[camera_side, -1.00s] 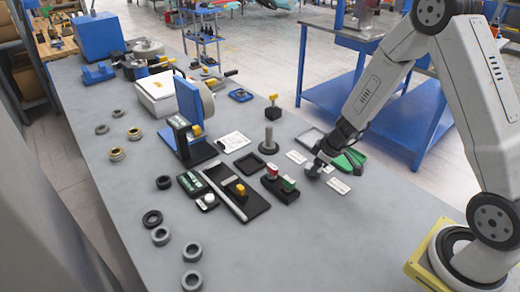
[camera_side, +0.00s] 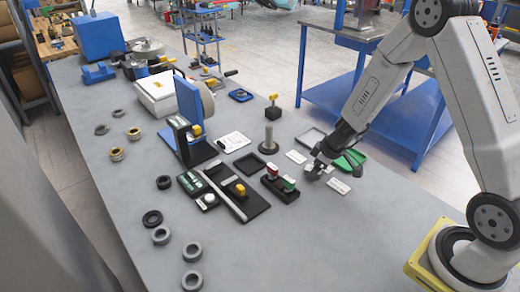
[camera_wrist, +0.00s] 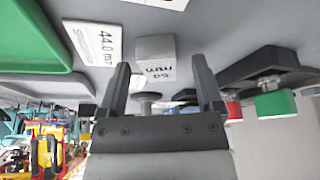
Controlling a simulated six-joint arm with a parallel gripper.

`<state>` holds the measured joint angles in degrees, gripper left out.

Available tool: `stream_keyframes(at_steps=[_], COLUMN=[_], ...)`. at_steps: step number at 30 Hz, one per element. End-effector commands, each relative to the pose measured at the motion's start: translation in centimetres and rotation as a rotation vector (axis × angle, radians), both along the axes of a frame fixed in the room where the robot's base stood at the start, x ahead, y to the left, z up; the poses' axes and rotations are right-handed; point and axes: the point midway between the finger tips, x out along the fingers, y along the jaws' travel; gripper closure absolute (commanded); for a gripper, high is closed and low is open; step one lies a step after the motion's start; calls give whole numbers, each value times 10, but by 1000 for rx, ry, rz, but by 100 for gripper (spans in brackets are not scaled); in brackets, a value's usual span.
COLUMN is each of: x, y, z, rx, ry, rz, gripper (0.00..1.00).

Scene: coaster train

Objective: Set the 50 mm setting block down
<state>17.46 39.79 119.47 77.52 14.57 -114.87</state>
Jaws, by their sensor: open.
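The setting block (camera_wrist: 155,60) is a small light-grey block with an upside-down "50 mm" mark on its face. In the wrist view it sits on the grey bench, ahead of and between the spread fingers, with a clear gap on each side. My gripper (camera_wrist: 161,84) is open and empty. In the side view my gripper (camera_side: 318,166) is low over the bench, and the block there is small and partly hidden by the fingers.
A black base with red and green knobs (camera_side: 280,188) stands close by, left of my gripper in the side view.

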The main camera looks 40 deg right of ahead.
Motion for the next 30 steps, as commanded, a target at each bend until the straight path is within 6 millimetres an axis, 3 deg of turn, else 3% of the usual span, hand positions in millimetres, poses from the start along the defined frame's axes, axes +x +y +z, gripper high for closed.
stream_keyframes(at_steps=[8,30], x=[-4,-26], y=[-2,-11], z=[13,70], rx=[0,0], ry=[-3,-2], rz=[0,0], gripper=[15,15])
